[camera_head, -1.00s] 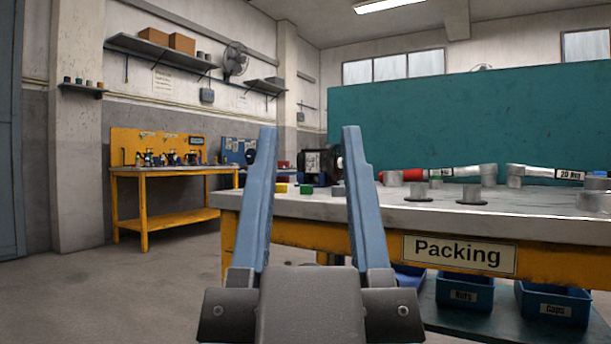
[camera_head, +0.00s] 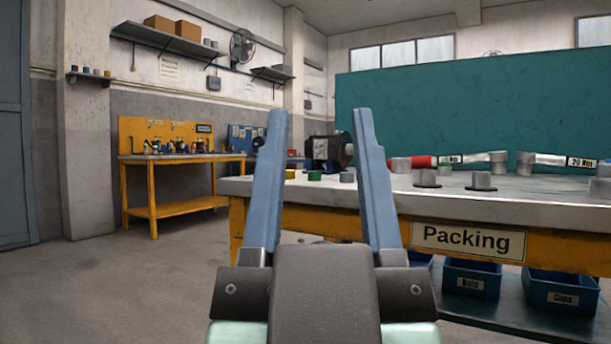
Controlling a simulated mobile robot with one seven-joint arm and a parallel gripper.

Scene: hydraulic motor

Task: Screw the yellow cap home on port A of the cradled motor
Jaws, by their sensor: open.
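My gripper (camera_head: 320,125) is open and empty, its two long blue fingers pointing up in the middle of the picture, in front of the packing bench. A dark motor (camera_head: 321,148) with a pale round end shows between the fingers, at the far left of the bench top. Its cradle and port A are too small and partly covered to make out. A small yellow piece (camera_head: 290,174), possibly the yellow cap, lies on the bench to the left of a small green piece (camera_head: 314,176). Both are apart from my gripper.
The packing bench (camera_head: 560,198) fills the right, with grey cylinders (camera_head: 481,181) and torque wrenches (camera_head: 463,159) on it. Blue bins (camera_head: 470,278) sit below. A yellow workbench (camera_head: 180,157) stands far left. The floor (camera_head: 130,275) between is clear.

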